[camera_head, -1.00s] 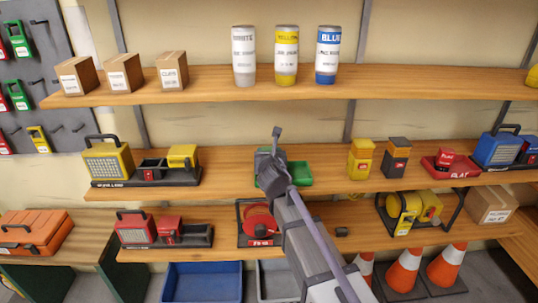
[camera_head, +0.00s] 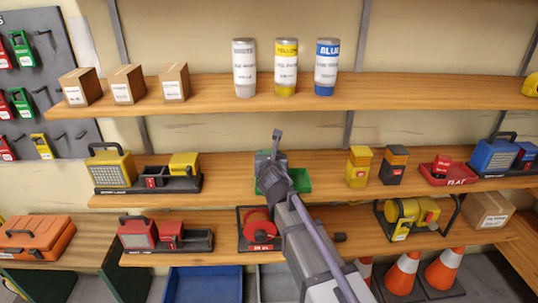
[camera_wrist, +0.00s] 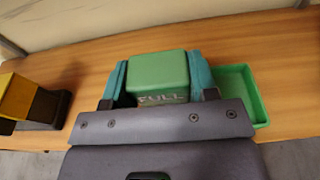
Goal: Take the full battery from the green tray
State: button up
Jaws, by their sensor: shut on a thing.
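The green battery (camera_wrist: 160,75), marked FULL, sits between the two teal fingers of my gripper (camera_wrist: 160,82) in the wrist view. The gripper is shut on it. The green tray (camera_wrist: 258,103) shows to the right of the battery, apparently empty in its visible part. Whether the battery still touches the tray floor cannot be told. In the head view the tray (camera_head: 303,181) is on the middle shelf, partly hidden behind my gripper (camera_head: 268,170). The battery and fingertips are hidden there by my wrist.
On the middle shelf, a yellow battery (camera_head: 359,168) and a dark one (camera_head: 394,166) stand right of the tray, near a red tray (camera_head: 440,179). The upper shelf (camera_head: 420,88) is above; a red reel (camera_head: 260,228) is below.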

jog(key=f+v, duration=0.2)
jog(key=v, duration=1)
jog(key=shift+s+f, duration=0.1)
jog(key=shift+s, duration=0.05)
